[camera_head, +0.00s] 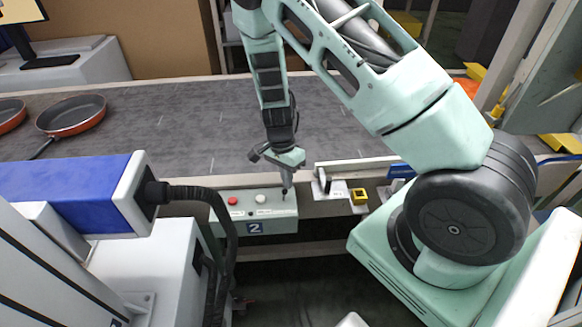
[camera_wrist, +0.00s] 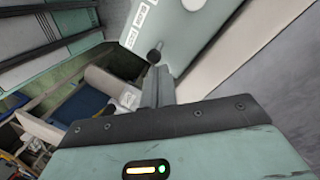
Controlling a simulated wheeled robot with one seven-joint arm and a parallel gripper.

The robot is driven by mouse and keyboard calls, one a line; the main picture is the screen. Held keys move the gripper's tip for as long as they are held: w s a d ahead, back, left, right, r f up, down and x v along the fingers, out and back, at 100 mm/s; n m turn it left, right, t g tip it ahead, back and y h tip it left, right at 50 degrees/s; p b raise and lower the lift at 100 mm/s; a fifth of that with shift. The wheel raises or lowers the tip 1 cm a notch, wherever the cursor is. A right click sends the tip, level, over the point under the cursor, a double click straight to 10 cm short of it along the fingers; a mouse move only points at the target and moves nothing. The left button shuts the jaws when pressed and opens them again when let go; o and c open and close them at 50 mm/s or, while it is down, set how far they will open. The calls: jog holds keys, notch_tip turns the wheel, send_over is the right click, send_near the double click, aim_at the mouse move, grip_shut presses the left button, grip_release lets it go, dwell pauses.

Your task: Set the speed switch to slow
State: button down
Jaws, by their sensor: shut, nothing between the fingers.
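The pale control box (camera_head: 228,228), marked 2, stands at the front edge of the conveyor in the head view, with a red button (camera_head: 233,200) and a white button (camera_head: 260,198) on top. My gripper (camera_head: 286,186) points down over the box's right end. In the wrist view my shut, empty fingers (camera_wrist: 160,72) end right beside a dark switch knob (camera_wrist: 154,56) on the box top (camera_wrist: 185,35). Whether they touch is unclear. White labels (camera_wrist: 140,25) lie beyond the knob, too small to read. The fingers mostly hide the switch in the head view.
The grey conveyor belt (camera_head: 190,130) runs behind the box, with pans (camera_head: 72,115) at its far left. A small yellow-cornered fixture (camera_head: 359,196) stands right of the box. A blue and white machine (camera_head: 75,190) with a black cable (camera_head: 190,194) is at the front left.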

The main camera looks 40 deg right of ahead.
jog(key=shift+w+a+r+g+h+p, duration=0.2)
jog(key=shift+w+a+g+h+p, duration=0.15)
jog(key=shift+a+g+h+p, duration=0.55)
jog(key=shift+d+f+t, duration=0.15)
jog(key=shift+d+t, duration=0.15)
jog(key=shift+d, duration=0.05)
jog(key=shift+r+p, duration=0.7)
jog(key=shift+r, duration=0.15)
jog(key=shift+d, duration=0.1)
